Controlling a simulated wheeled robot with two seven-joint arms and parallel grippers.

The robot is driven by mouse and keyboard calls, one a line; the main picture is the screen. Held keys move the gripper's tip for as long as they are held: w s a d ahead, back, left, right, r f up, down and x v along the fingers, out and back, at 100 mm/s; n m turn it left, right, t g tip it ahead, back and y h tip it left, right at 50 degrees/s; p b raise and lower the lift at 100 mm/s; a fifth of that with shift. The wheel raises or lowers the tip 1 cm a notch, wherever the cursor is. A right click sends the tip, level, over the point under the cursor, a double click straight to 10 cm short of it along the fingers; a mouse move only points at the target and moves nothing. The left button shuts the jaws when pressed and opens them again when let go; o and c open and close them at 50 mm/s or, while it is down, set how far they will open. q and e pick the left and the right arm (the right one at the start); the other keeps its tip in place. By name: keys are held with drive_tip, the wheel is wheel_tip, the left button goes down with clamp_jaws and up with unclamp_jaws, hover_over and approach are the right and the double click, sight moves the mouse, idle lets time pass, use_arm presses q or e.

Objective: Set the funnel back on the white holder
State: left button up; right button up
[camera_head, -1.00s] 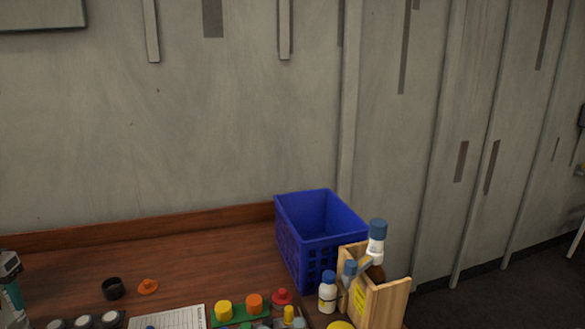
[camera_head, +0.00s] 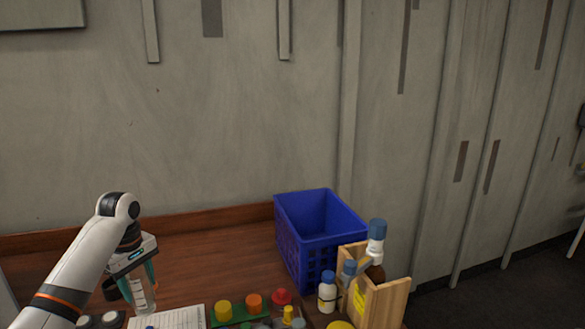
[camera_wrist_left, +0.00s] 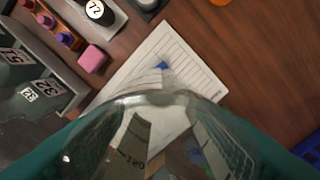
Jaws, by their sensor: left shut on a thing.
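My left gripper (camera_head: 137,281) is shut on a clear, see-through vessel (camera_head: 143,299) with dark marks, at the left of the bench. In the left wrist view the vessel (camera_wrist_left: 150,105) fills the lower middle between my teal fingers, with a figure like 160 on it. I cannot tell from its shape whether it is the funnel. It is over or beside a lined white sheet (camera_wrist_left: 188,62), which also shows in the head view (camera_head: 182,317). Its lower end is not clear. I cannot make out a white holder for certain. My right gripper is not in view.
A blue crate (camera_head: 293,250) stands at the back right, beside a wooden box (camera_head: 391,296) with bottles. Coloured caps (camera_head: 254,301) are at the front. A pink block (camera_wrist_left: 92,59) lies left of the sheet. The bench behind is clear.

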use_arm(q)
drive_tip(key=shift+d+r+n, duration=0.5)
drive_tip(key=shift+d+r, duration=0.5)
drive_tip(key=shift+r, duration=0.1)
drive_tip(key=s+d+m, duration=0.8)
drive_tip(key=s+d, duration=0.2)
drive_tip(key=s+d+f+m, duration=0.2)
drive_tip(key=s+f+m, duration=0.1)
drive_tip(key=s, duration=0.5)
drive_tip(key=s+d+f+m, duration=0.2)
drive_tip(key=s+f+m, duration=0.1)
drive_tip(key=s, duration=0.5)
wheel_tip(320, 180, down, 7)
drive_tip(key=b, duration=0.6)
drive_tip(key=shift+w+r, duration=0.15)
drive_tip(key=shift+w, duration=0.2)
